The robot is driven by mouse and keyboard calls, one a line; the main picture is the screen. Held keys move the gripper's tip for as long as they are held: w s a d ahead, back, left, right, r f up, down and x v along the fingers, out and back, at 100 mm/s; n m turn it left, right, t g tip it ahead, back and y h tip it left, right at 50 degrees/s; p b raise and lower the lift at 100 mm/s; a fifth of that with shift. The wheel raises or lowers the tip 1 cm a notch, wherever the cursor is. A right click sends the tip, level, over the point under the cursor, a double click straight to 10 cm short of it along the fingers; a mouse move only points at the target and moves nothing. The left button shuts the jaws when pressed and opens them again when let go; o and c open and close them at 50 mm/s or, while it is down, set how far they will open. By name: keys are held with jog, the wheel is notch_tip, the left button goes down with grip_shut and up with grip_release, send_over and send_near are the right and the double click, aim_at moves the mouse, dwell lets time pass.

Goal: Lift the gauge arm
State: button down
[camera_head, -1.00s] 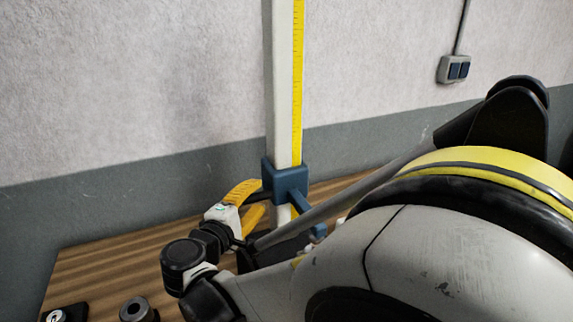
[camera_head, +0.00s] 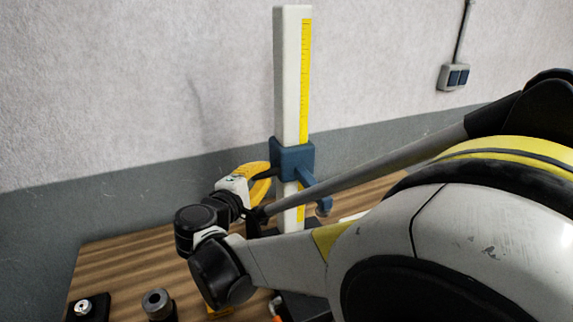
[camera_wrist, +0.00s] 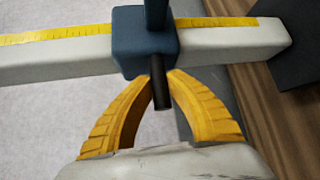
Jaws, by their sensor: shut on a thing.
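The height gauge's white column (camera_head: 290,80) with a yellow scale (camera_head: 305,80) stands upright on the bench. Its blue slider (camera_head: 292,158) sits around the column, and a blue arm (camera_head: 307,182) juts from it toward the lower right. In the wrist view the slider (camera_wrist: 143,42) has a dark rod-like handle (camera_wrist: 159,95). My gripper (camera_head: 265,178) is at the slider's left side. Its yellow fingers (camera_wrist: 164,76) are shut on the handle. Part of the column's foot is hidden behind my arm.
The wooden bench (camera_head: 120,262) carries a small black block (camera_head: 88,308) and a dark ring-shaped part (camera_head: 157,303) at the lower left. The wall (camera_head: 130,90) is close behind, with a switch box (camera_head: 454,77) at the right. Space above the slider along the column is clear.

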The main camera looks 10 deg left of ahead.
notch_tip(320, 180, up, 29)
jog(key=p, duration=1.5)
jog(key=shift+f, duration=0.15)
jog(key=shift+w, duration=0.15)
jog(key=c, duration=1.3)
grip_release()
